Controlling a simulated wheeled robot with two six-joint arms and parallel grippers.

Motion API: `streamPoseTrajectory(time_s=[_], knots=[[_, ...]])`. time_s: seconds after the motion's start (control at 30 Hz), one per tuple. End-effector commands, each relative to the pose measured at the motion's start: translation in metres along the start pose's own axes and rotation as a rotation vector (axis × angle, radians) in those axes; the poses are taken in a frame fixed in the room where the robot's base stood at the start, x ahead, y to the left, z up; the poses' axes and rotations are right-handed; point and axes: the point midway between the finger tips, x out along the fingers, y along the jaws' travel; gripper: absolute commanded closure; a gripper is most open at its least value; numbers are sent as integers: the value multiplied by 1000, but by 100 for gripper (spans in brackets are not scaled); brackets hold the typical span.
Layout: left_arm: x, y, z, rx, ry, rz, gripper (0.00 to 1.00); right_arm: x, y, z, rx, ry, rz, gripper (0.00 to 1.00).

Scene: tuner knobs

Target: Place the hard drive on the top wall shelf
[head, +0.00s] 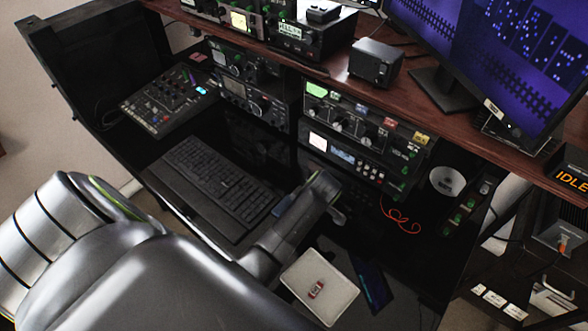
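I cannot pick out the hard drive with certainty. A flat dark-blue slab (373,287) lies beside a white tray at the lower middle; its identity is unclear. A wall shelf does not show clearly in this view. My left arm comes in from the lower left, and my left gripper (332,200) is over the dark desk, right of the keyboard and in front of the stacked radios. Its fingers are dark and small, so whether they are open or hold anything is unclear. A small blue-grey patch (285,203) shows beside the arm. My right gripper is not in view.
A black keyboard (217,181) and a mixer (168,101) are on the left. Stacked radios (362,145) stand behind the gripper. A wooden upper shelf (437,125) carries a speaker (375,62) and monitors (515,60). A white tray (330,283) holds a small red item.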

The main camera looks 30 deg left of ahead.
Motion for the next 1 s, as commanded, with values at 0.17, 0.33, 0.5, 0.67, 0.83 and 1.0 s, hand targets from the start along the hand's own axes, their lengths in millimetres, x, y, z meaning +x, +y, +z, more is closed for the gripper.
streamPoseTrajectory(time_s=[0.17, 0.33, 0.5, 0.67, 0.83, 1.0], knots=[[3, 0, 0, 0, 0, 0, 4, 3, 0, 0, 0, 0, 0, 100], [2, 0, 0, 0, 0, 0, 12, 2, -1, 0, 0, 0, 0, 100], [2, 0, 0, 0, 0, 0, 34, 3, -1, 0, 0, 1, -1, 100], [2, 0, 0, 0, 0, 0, 55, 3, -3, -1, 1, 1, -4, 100], [2, 0, 0, 0, 0, 0, 61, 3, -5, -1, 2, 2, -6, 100], [-4, 0, -3, 0, 1, 1, 61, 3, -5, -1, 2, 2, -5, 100]])
